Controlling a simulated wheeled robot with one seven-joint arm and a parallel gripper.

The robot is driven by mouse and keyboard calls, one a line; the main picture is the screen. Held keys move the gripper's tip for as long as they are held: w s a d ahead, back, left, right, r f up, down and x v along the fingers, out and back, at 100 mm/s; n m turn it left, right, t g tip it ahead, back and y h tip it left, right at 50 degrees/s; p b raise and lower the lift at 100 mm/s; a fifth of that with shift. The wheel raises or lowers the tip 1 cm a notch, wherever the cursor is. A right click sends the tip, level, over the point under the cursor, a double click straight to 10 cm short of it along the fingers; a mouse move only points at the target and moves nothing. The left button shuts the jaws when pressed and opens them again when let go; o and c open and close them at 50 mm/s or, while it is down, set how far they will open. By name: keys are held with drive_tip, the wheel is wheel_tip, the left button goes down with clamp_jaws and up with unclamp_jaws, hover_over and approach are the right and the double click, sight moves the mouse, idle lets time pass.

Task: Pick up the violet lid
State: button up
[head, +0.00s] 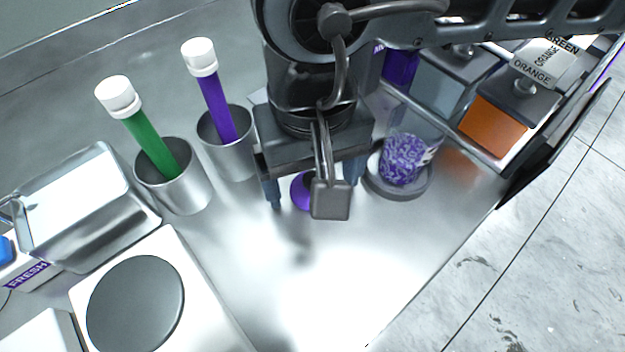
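The violet lid (299,191) lies on the steel worktop, below and between the fingers of my gripper. A dark block on my gripper hides its right part. My gripper (314,193) points down over the lid with its two fingers spread apart, one on each side of it. Whether the fingertips are level with the lid or still above it, I cannot tell.
A jar of violet patterned material (402,160) in a round grey dish (416,191) stands close to the right. Steel cups with a violet tube (218,108) and a green tube (152,145) stand left. The front worktop (310,290) is clear.

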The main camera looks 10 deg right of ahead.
drive_tip(key=shift+c, duration=0.5)
drive_tip(key=c, duration=1)
drive_tip(key=shift+r, duration=0.1)
drive_tip(key=shift+c, duration=0.2)
